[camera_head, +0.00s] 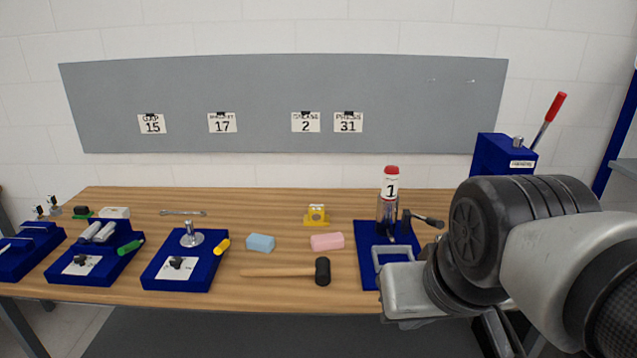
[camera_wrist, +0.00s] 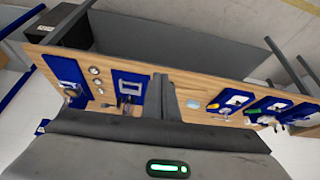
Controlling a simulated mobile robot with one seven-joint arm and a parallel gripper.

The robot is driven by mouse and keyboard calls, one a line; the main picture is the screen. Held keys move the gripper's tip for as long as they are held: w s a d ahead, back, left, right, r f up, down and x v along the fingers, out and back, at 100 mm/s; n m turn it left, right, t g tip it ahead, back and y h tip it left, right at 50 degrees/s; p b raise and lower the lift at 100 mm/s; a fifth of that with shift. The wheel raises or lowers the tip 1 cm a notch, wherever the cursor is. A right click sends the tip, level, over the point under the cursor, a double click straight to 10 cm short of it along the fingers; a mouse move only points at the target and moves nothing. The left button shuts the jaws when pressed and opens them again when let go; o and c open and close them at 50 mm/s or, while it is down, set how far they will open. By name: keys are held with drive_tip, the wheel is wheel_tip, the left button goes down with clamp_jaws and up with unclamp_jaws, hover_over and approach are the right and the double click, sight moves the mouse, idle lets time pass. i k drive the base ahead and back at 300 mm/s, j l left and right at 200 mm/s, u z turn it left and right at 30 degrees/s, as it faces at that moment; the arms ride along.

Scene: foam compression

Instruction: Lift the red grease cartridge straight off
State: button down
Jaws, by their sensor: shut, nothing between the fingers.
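The grease cartridge (camera_head: 390,186) stands upright in the head view, a white cylinder with a red cap and the number 1. It sits on top of a metal post and lever unit on a blue tray (camera_head: 367,270) at the right of the bench. My gripper (camera_wrist: 161,80) shows in the wrist view as a dark pair of fingers, shut and empty. It is apart from the cartridge, which I cannot make out clearly in the wrist view. In the head view my arm fills the right side, and I cannot make out the fingertips.
A wooden bench (camera_head: 345,288) carries a mallet (camera_head: 322,270), a blue block (camera_head: 260,243), a pink block (camera_head: 327,241), a yellow part (camera_head: 317,214) and several blue stands at the left. A blue box (camera_head: 492,152) with a red-handled lever (camera_head: 549,119) stands right of the cartridge.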

sight(389, 193)
drive_tip(key=z, duration=0.3)
drive_tip(key=i+u, duration=0.65)
drive_tip(key=i, duration=0.3)
